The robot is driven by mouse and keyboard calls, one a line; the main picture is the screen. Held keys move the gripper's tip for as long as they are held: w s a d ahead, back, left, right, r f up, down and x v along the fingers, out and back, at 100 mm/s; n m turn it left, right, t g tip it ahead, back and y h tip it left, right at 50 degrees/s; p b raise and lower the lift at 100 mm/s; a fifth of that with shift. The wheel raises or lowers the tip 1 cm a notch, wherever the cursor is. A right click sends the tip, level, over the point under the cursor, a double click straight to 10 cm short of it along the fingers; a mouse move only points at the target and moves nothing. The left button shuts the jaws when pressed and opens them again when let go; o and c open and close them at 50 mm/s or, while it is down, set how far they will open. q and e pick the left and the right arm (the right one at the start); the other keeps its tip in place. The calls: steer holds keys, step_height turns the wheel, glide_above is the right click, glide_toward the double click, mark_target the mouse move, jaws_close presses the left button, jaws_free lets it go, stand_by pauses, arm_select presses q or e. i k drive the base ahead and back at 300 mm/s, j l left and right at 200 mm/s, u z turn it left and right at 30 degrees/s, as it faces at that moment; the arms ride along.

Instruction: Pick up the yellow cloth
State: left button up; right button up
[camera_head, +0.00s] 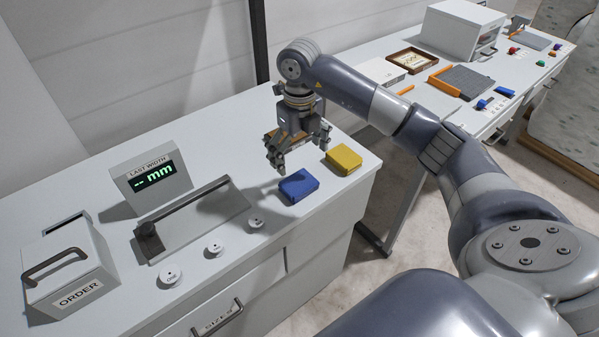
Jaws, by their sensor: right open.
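The yellow cloth (344,159) is a small folded, block-like bundle lying flat near the right end of the white cabinet top. A similar blue cloth (298,186) lies in front of it to the left. My right gripper (298,152) points down over the cabinet, to the left of the yellow cloth and behind the blue one. It is open, apart from the yellow cloth, and no object shows between its fingers. An orange-brown item (272,137) shows partly behind the gripper, mostly hidden. My left gripper is not in view.
On the cabinet stand a "LAST WIDTH" display (151,180), a plate with a raised bar (190,219), several white round knobs and an ORDER box (68,268). A second table with a white box (461,30) and trays stands beyond my right arm.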

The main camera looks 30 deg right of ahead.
mark_target(343, 158)
steer(key=z, duration=1.4)
